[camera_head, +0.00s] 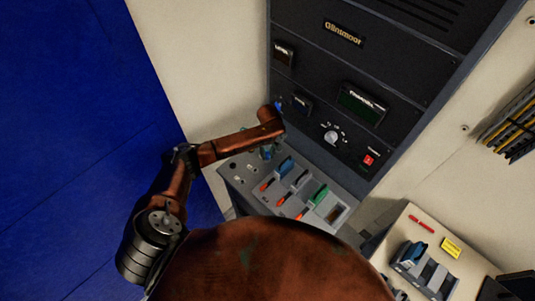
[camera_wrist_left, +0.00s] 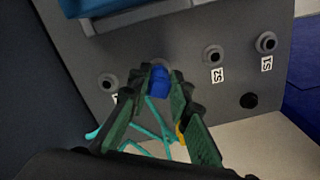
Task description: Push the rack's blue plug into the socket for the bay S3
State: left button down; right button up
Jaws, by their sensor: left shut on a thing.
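My left gripper (camera_wrist_left: 159,78) is shut on the blue plug (camera_wrist_left: 158,82), which shows between its dark green fingers in the left wrist view. The plug's front faces the grey socket panel (camera_wrist_left: 180,30), at the place in the row left of the S2 socket (camera_wrist_left: 213,55). The S1 socket (camera_wrist_left: 266,42) is further right, and another socket (camera_wrist_left: 107,82) is to the left with its label mostly hidden. The fingers hide the socket and label behind the plug, so I cannot tell how far in it is. In the head view the left gripper (camera_head: 267,152) is small beside the console. My right gripper is not in view.
The black rack (camera_head: 310,65) stands behind the console (camera_head: 245,185), which carries blue, black and green handles. A side bench (camera_head: 440,238) is at lower right. A blue wall (camera_head: 70,130) is at left. Teal cords (camera_wrist_left: 155,115) hang below the plug.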

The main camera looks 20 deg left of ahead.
pick_arm(q)
jog(key=shift+f, duration=0.45)
dwell(0.4)
jog(key=c, duration=1.7)
grip_release()
notch_tip(320, 180, up, 12)
jog(key=shift+w, duration=0.15)
